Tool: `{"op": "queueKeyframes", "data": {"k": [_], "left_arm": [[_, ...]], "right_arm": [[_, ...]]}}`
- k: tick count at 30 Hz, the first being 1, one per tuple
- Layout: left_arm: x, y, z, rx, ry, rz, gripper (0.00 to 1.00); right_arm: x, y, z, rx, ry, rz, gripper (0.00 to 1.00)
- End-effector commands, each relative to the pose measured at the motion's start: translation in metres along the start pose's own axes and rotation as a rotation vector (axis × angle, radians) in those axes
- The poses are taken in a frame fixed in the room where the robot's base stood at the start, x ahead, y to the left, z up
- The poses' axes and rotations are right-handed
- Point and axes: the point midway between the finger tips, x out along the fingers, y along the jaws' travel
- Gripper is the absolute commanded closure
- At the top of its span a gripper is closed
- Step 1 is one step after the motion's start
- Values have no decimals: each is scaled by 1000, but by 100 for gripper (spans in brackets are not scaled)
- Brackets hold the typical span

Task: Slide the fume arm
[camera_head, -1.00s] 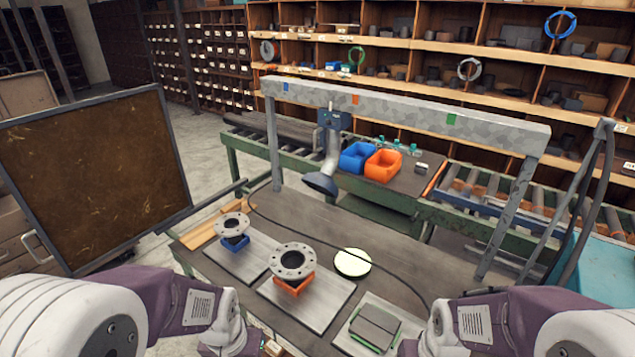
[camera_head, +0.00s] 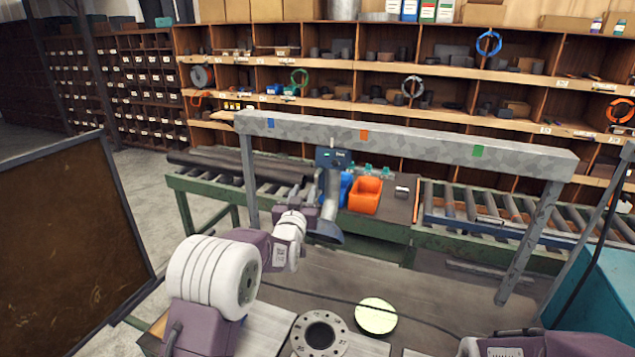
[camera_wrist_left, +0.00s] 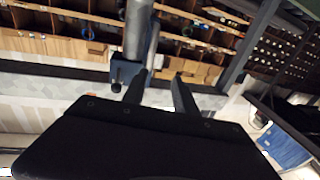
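The fume arm hangs from a grey overhead beam (camera_head: 410,137) by a blue-grey carriage block (camera_head: 333,158). Its grey pipe (camera_head: 332,188) leads down to a dark hood (camera_head: 325,234). The carriage sits between the beam's blue and orange marks; a green mark is further right. My left gripper (camera_head: 318,212) is beside the pipe, just above the hood. In the left wrist view its two fingers (camera_wrist_left: 160,84) stand apart with nothing visible between them. The pipe (camera_wrist_left: 138,30) and a blue-grey block (camera_wrist_left: 122,72) are by the left finger; contact is unclear. My right gripper is out of view.
The bench below holds a round flange (camera_head: 320,334) and a pale yellow disc (camera_head: 376,316). A dark framed panel (camera_head: 70,250) is at left. The beam's right post (camera_head: 530,245) stands clear.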

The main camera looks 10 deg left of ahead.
Motion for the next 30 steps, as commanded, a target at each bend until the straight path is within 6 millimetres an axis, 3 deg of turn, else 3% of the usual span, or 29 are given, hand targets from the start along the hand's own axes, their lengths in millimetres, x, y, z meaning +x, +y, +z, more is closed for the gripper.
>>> {"op": "queueKeyframes", "data": {"k": [3, 10, 21, 30], "left_arm": [[2, 4, 24, 3, -38, 7, 66], [7, 5, 29, 4, -48, 9, 66], [72, 6, 30, 4, -49, 8, 66], [92, 6, 34, 4, -49, 8, 66]], "right_arm": [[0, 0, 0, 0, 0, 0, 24], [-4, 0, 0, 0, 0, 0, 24], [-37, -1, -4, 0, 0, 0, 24], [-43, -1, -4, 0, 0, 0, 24]]}}
